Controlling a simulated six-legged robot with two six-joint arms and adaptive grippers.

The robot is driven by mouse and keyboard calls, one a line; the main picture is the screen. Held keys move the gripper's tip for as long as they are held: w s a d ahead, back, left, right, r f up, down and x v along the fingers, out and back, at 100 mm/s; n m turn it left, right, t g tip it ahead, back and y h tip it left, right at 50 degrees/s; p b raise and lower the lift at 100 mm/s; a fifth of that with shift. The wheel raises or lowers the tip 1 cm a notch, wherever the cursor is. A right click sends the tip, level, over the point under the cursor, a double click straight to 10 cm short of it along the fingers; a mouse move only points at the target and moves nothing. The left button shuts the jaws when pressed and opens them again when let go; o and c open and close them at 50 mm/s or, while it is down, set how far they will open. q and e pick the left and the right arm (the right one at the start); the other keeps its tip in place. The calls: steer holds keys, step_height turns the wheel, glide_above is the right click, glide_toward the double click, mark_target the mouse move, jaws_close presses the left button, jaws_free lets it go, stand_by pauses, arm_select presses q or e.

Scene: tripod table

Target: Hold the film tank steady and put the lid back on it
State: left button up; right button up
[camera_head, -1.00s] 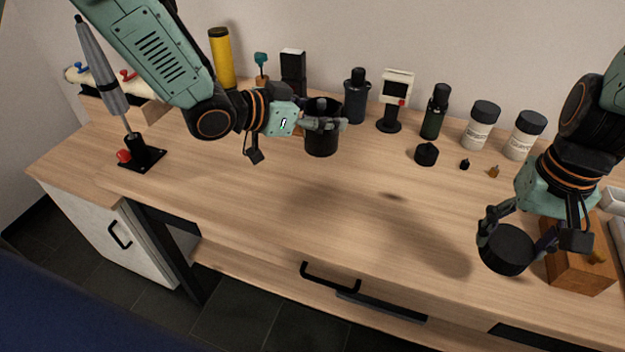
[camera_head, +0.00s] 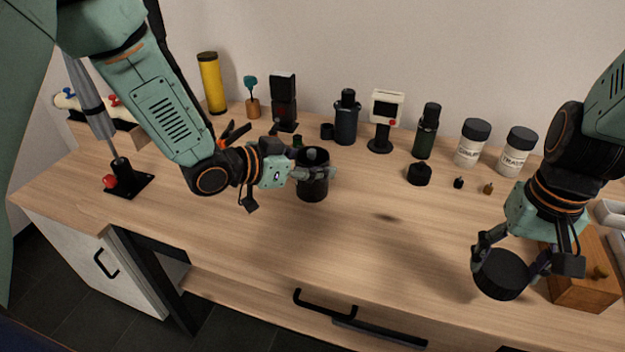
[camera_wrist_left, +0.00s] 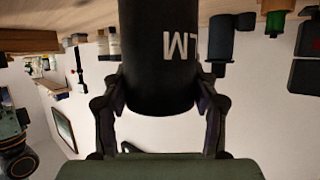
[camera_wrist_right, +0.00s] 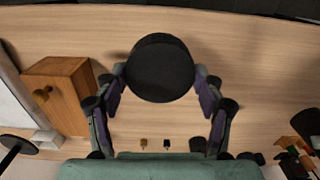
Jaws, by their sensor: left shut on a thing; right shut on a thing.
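The black film tank (camera_head: 313,186) stands upright on the table, left of the middle, with its open top showing in the head view. My left gripper (camera_head: 318,172) is shut around its upper part. In the left wrist view the tank (camera_wrist_left: 158,70) fills the space between the fingers, with white letters on its side. The round black lid (camera_head: 501,273) is held by my right gripper (camera_head: 508,262) above the table's front right part, well apart from the tank. In the right wrist view the lid (camera_wrist_right: 160,68) sits between the two fingertips.
A wooden box (camera_head: 582,280) stands beside my right gripper. A dark bottle (camera_head: 346,120), a white-headed timer (camera_head: 386,110), a green bottle (camera_head: 427,132), two labelled jars (camera_head: 472,145) and a small black cap (camera_head: 419,174) line the back. The table between tank and lid is clear.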

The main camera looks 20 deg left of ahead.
arm_select(q)
steer(key=shift+s+r, duration=0.15)
steer(key=shift+r, duration=0.1)
arm_select(e)
steer(key=shift+s+r, duration=0.1)
steer(key=shift+s, duration=0.05)
arm_select(q)
step_height(320, 180, down, 4)
steer(key=shift+f+b, duration=0.1)
steer(key=shift+b, duration=0.5)
arm_select(e)
steer(key=shift+f, duration=0.65)
steer(key=shift+r, duration=0.1)
arm_select(q)
steer(key=o, duration=1.7)
steer(key=shift+f, duration=0.1)
